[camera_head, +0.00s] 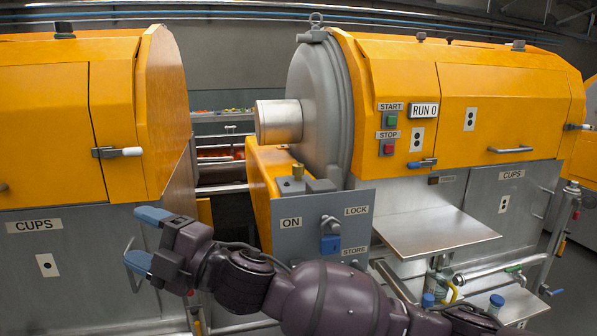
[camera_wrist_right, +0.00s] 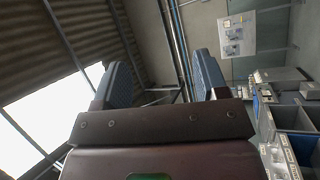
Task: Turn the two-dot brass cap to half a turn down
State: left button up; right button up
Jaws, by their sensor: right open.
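My left gripper is not in view.

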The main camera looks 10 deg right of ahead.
aim_at(297, 169)
jog(key=i, duration=1)
